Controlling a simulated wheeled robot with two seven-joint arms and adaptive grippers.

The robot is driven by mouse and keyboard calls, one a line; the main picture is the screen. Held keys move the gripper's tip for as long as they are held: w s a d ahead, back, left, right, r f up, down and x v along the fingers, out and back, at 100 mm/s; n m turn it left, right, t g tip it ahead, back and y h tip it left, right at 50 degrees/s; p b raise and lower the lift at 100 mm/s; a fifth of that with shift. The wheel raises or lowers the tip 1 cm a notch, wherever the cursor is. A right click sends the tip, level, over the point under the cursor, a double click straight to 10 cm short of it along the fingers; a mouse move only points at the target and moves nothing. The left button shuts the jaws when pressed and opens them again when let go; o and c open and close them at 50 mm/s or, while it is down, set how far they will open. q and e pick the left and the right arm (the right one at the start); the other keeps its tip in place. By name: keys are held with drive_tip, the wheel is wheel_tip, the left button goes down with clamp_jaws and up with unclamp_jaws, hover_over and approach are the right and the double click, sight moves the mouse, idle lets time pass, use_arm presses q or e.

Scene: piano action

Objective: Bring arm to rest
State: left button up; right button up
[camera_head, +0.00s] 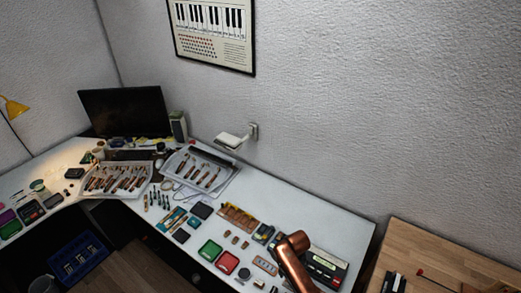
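A copper-coloured arm link, which looks like part of my own arm, rises from the bottom edge right of the middle, in front of the white worktable (322,222). Its rounded end is the highest part that shows. No fingers can be seen on it. Neither my left nor my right gripper is in view.
The worktable holds tool trays (117,178), a green tray (210,250), a red tray (227,262), a monitor (124,110) and a black device (328,264) beside the arm link. A wooden table (440,262) stands at the right. A blue crate (78,260) is on the floor.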

drive_tip(key=s+d+r+t+h, duration=0.1)
drive_tip(key=s+d+r, duration=0.3)
drive_tip(key=s+d, duration=0.5)
drive_tip(key=s+d+r+t, duration=0.1)
drive_tip(key=s+d+r, duration=0.2)
drive_tip(key=s+d, duration=0.6)
drive_tip(key=s+d+r+t+h, duration=0.15)
drive_tip(key=s+d+r, duration=0.3)
drive_tip(key=s, duration=0.75)
wheel_tip(320, 180, down, 39)
drive_tip(key=g+y+b, duration=0.1)
drive_tip(key=y+b, duration=0.1)
drive_tip(key=b, duration=0.7)
use_arm(q)
wheel_tip(320, 180, down, 17)
drive_tip(key=s+b, duration=0.2)
drive_tip(key=b, duration=0.6)
drive_tip(key=shift+s+f, duration=0.15)
drive_tip(key=shift+f, duration=0.05)
use_arm(e)
drive_tip(key=s+f+g, duration=0.1)
drive_tip(key=s+f, duration=0.9)
drive_tip(key=f, duration=0.3)
drive_tip(key=s+f, duration=1.1)
drive_tip(key=f, duration=0.2)
drive_tip(key=shift+a+f+n+g, duration=0.35)
drive_tip(key=shift+n, duration=0.05)
